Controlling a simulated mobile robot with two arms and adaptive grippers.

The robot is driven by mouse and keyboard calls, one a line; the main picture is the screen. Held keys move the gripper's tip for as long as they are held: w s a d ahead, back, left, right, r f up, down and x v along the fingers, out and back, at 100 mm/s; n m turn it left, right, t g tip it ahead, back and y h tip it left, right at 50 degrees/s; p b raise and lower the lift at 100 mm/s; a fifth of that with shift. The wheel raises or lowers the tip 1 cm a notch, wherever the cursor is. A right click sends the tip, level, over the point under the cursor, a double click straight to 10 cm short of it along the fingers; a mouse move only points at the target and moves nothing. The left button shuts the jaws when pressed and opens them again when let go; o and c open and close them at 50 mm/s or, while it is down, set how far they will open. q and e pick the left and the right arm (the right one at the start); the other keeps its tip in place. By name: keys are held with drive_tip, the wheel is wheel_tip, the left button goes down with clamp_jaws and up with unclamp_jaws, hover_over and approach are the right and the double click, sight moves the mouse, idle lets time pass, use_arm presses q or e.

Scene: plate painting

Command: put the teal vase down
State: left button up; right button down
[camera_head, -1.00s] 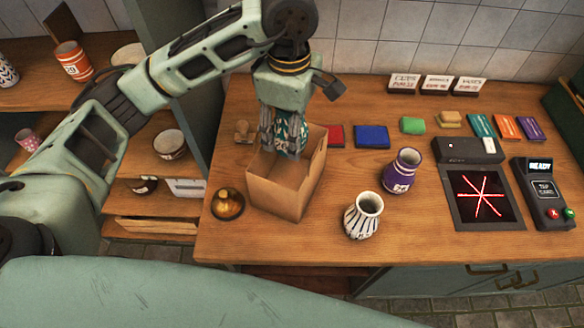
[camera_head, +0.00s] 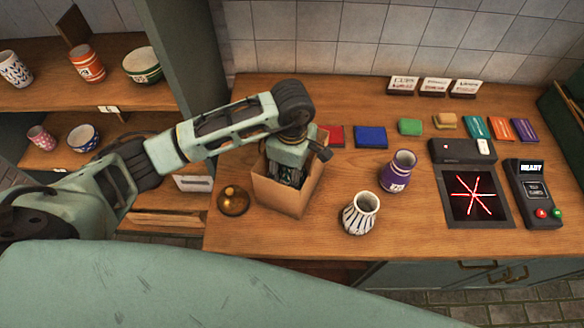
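My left gripper (camera_head: 285,178) points down inside the open cardboard box (camera_head: 290,197) on the wooden counter. Its fingertips are deep between the box walls, and I cannot tell whether they are open or shut. The teal vase cannot be made out now; the gripper and the box walls hide the inside of the box. My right gripper is not in view.
A black-and-white striped vase (camera_head: 359,214) and a purple vase (camera_head: 397,171) stand right of the box. A brass bell (camera_head: 233,201) is close to its left. Coloured blocks, a scanner pad (camera_head: 472,195) and a keypad (camera_head: 537,190) lie farther right. The front right counter is clear.

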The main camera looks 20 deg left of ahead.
use_arm(q)
drive_tip(key=shift+f, duration=0.1)
drive_tip(key=o, duration=1.5)
drive_tip(key=shift+o, duration=0.2)
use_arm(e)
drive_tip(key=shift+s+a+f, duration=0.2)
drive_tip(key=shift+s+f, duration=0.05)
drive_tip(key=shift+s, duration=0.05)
use_arm(q)
drive_tip(key=shift+r, duration=0.3)
wheel_tip(320, 180, up, 12)
drive_tip(key=b, duration=0.4)
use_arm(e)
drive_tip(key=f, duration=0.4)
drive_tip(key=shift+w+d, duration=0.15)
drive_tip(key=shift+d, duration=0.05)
